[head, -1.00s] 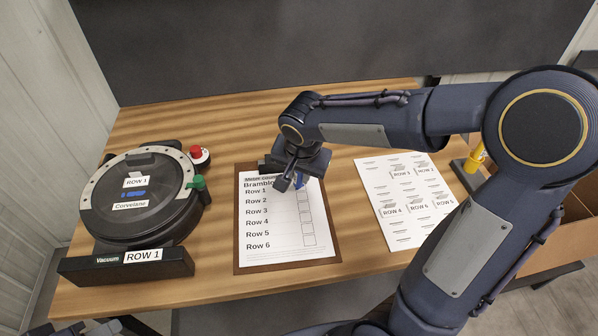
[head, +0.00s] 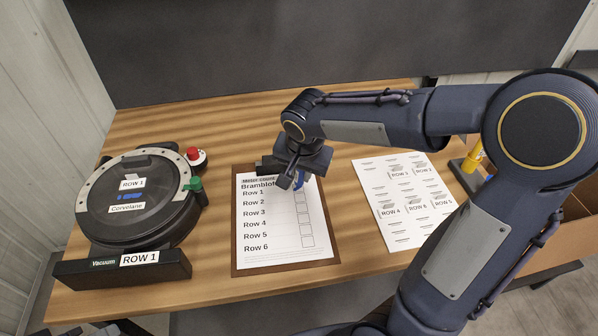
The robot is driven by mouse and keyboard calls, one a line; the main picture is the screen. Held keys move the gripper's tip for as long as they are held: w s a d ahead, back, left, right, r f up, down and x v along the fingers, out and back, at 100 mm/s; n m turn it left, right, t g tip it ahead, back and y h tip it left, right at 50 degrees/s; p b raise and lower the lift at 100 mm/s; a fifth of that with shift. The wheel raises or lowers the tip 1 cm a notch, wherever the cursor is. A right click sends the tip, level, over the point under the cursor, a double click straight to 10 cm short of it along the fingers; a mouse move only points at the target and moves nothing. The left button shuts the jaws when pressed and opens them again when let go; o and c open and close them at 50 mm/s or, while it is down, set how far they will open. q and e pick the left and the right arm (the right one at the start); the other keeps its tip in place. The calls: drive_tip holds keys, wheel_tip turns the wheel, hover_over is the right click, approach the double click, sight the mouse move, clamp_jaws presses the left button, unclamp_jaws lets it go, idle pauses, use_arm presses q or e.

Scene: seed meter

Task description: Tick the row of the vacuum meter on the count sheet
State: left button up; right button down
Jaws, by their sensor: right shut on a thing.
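The count sheet (head: 270,226) lies on a brown clipboard (head: 285,266), with lines from Row 1 to Row 6 and a column of boxes at the right. The vacuum meter (head: 135,200) is a dark round disc with a pale rim at the left, and its labels read ROW 1 (head: 140,258) and Vacuum. My right gripper (head: 297,182) is over the top right of the sheet, shut on a blue pen (head: 299,184), close to the Row 1 box. The pen's tip is too small to tell whether it touches the paper. A bit of my left arm shows at the bottom left; its gripper is not visible.
A white sheet with several row labels (head: 385,228) lies to the right of the clipboard. A red knob (head: 196,155) and a green knob (head: 194,184) sit on the meter's right side. A yellow object (head: 473,157) in a dark stand and a cardboard box (head: 575,215) are at the right.

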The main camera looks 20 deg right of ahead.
drive_tip(key=shift+d, duration=0.35)
idle(0.3)
drive_tip(key=shift+r+p, duration=2)
drive_tip(key=shift+r, duration=1.05)
